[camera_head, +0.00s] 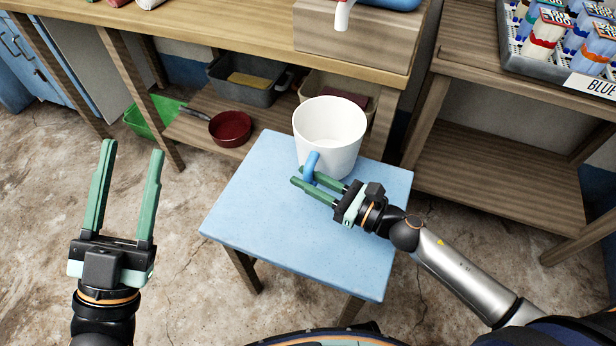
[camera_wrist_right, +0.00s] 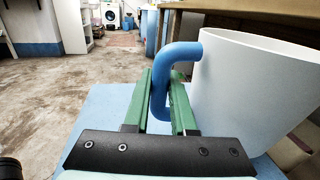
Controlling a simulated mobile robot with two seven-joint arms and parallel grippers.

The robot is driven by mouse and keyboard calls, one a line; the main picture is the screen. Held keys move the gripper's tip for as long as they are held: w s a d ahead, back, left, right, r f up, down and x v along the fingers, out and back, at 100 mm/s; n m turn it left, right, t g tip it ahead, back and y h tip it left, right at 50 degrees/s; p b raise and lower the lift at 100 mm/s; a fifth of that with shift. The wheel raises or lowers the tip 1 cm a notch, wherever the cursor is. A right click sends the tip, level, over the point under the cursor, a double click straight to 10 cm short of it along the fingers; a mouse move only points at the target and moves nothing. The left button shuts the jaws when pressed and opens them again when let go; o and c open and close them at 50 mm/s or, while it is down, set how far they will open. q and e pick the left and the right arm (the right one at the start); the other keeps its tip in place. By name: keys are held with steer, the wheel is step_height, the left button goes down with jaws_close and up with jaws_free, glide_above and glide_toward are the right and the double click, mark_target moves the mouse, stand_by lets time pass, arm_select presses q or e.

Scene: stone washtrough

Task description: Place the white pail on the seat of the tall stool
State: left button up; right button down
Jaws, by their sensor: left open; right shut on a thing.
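The white pail (camera_head: 329,137) is upright at the back part of the blue seat of the tall stool (camera_head: 262,213). I cannot tell whether its base touches the seat. It has a blue handle (camera_head: 311,167) on its near side. My right gripper (camera_head: 300,176) is shut on that handle. In the right wrist view the blue handle (camera_wrist_right: 170,75) stands between the green fingers (camera_wrist_right: 165,100), with the pail (camera_wrist_right: 255,90) to the right. My left gripper (camera_head: 130,150) is open and empty, over the floor left of the stool.
A wooden workbench (camera_head: 220,45) runs behind the stool. Its lower shelf holds a red pan (camera_head: 230,128) and a grey bin (camera_head: 245,80). A green crate (camera_head: 150,118) is on the floor at left. A wooden shelf unit (camera_head: 500,160) stands at right. The seat's front is bare.

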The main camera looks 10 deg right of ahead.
steer(key=shift+f+b, duration=0.7)
steer(key=shift+f, duration=0.2)
arm_select(q)
steer(key=shift+s+d+r+m+h+b, duration=0.15)
steer(key=shift+s+r+m+h+b, duration=0.25)
steer(key=shift+s+m+h, duration=0.5)
steer(key=shift+s+d+r+m+h+b, duration=0.2)
steer(key=shift+s+r+m+h, duration=0.35)
steer(key=shift+h, duration=0.55)
arm_select(e)
steer(key=shift+f, duration=0.7)
arm_select(q)
steer(key=shift+s+f+b, duration=0.1)
steer(key=shift+f+b, duration=0.5)
steer(key=shift+f, duration=0.1)
arm_select(e)
steer(key=shift+f, duration=0.6)
steer(key=c, duration=0.7)
jaws_free()
steer(key=shift+o, duration=0.2)
arm_select(q)
steer(key=shift+r, duration=0.1)
arm_select(e)
steer(key=v, duration=1.2)
steer(key=shift+s+d+r, duration=0.1)
steer(key=shift+s+d, duration=0.05)
steer(key=shift+s, duration=0.05)
